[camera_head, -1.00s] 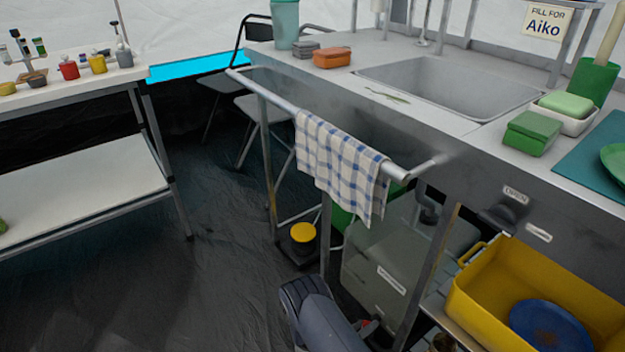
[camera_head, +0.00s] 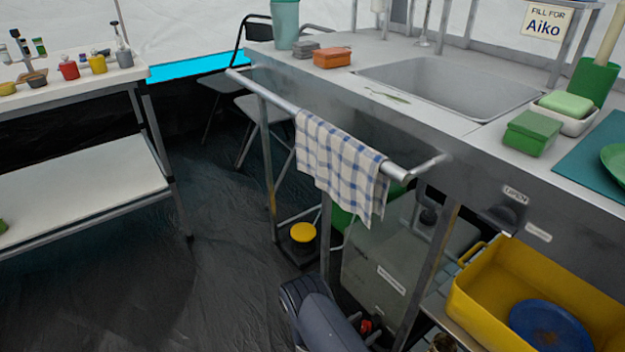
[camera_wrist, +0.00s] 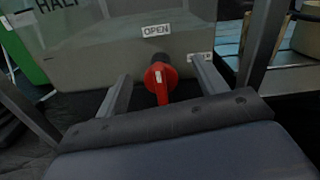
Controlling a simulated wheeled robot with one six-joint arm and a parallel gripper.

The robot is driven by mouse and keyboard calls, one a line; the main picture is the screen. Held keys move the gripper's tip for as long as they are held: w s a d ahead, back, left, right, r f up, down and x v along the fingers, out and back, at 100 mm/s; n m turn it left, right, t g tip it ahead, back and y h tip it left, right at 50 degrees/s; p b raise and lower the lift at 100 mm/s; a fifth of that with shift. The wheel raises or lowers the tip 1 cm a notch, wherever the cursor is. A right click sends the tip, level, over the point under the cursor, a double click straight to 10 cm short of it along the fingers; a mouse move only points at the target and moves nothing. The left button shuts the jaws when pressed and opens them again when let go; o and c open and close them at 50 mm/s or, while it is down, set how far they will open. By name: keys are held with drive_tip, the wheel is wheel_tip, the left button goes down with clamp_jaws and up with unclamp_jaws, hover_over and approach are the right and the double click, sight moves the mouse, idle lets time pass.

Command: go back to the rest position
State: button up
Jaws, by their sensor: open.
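My gripper (camera_wrist: 162,90) is open in the wrist view, with one grey finger on each side of a red valve handle (camera_wrist: 161,82). The handle points down towards the camera, and I see gaps between it and both fingers. It is on the front of a grey tank (camera_wrist: 95,65) under an "OPEN" label (camera_wrist: 156,30). In the head view my dark arm is low in the middle, beside the tank (camera_head: 375,260) under the sink counter. A small red part (camera_head: 366,326) shows there; my fingers are not clearly visible.
Table legs (camera_head: 436,265) stand close to my arm. A checked towel (camera_head: 340,165) hangs on a rail above. A yellow tub (camera_head: 490,290) with a blue plate (camera_head: 550,325) is at right. Open floor (camera_head: 190,290) lies left, before a white shelf table (camera_head: 85,190).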

drive_tip(key=shift+m, duration=0.8)
